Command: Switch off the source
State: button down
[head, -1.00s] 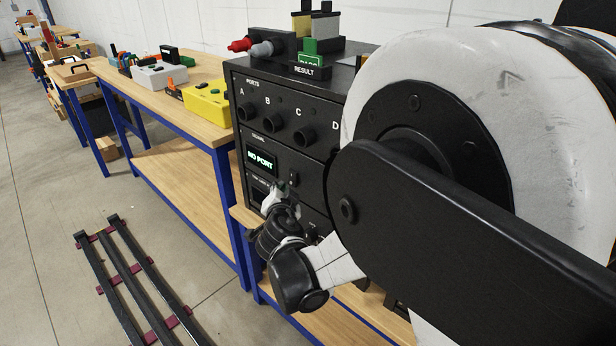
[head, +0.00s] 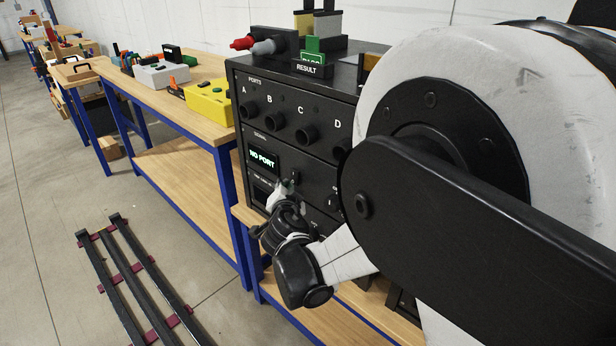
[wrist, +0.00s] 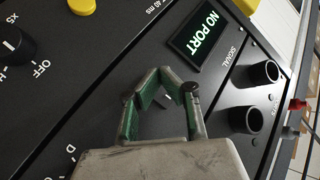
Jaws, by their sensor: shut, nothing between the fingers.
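The black test unit (head: 300,85) stands on a bench, and its display (head: 263,158) reads "NO PORT". A small switch (head: 295,176) sits right of the display. My gripper (head: 282,188) is in front of the panel, just below and left of that switch. In the wrist view my gripper (wrist: 165,75) is shut and empty, its green-padded fingers converging over the panel below the display (wrist: 198,32). A black rotary knob (wrist: 14,45) with a white pointer and an "OFF" label beside it is at the left, away from the fingers. I cannot tell whether the fingers touch the panel.
Port sockets (head: 306,134) line the panel's upper part; two sockets also show in the wrist view (wrist: 247,119). A yellow button (wrist: 82,6) is at the wrist view's top. A yellow box (head: 208,103) is on the bench to the left. Floor rails (head: 145,285) lie at lower left.

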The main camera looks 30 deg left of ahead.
jog(key=shift+w, duration=0.25)
jog(key=shift+s, duration=0.1)
dwell(0.5)
jog(key=shift+s+a+r, duration=0.1)
jog(key=shift+s+a, duration=0.05)
jog(key=shift+s, duration=0.5)
jog(key=s, duration=0.3)
jog(key=s+a+b, duration=0.1)
jog(key=shift+s+r, duration=0.35)
jog(key=shift+s, duration=0.05)
